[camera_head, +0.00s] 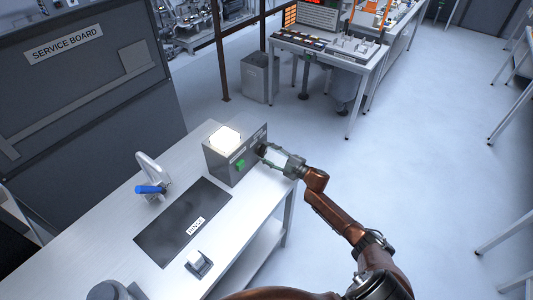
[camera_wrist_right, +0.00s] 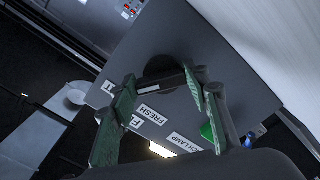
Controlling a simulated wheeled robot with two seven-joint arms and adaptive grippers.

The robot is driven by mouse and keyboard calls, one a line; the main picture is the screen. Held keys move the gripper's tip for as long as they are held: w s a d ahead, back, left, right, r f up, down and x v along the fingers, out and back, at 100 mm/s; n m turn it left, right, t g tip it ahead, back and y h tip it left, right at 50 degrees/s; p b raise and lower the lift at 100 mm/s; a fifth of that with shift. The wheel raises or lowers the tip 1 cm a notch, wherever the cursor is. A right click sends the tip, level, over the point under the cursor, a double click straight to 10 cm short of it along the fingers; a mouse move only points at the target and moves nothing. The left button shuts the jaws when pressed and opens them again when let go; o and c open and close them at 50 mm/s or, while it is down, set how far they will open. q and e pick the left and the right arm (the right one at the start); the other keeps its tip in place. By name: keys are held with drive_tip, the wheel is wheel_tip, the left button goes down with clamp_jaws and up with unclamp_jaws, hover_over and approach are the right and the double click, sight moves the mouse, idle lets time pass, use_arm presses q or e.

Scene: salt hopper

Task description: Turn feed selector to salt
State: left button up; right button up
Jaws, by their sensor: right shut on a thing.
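The feed selector is a dark round knob (camera_wrist_right: 163,66) on the side of a grey control box (camera_head: 226,164). My right gripper (camera_head: 265,152) reaches it from the right. In the right wrist view its green-padded fingers (camera_wrist_right: 160,82) stand on either side of the knob, shut on its dark grip bar. A "FRESH" label (camera_wrist_right: 147,113) is beside the knob. Another label (camera_wrist_right: 107,87) is partly hidden by a finger, with only its end letter readable. The knob's exact pointing direction is hard to tell. My left gripper is not in view.
Open floor lies to the right.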

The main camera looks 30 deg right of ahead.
drive_tip(key=o, duration=1.1)
drive_tip(key=shift+o, duration=0.3)
drive_tip(key=v, duration=1.2)
drive_tip(key=shift+a, duration=0.15)
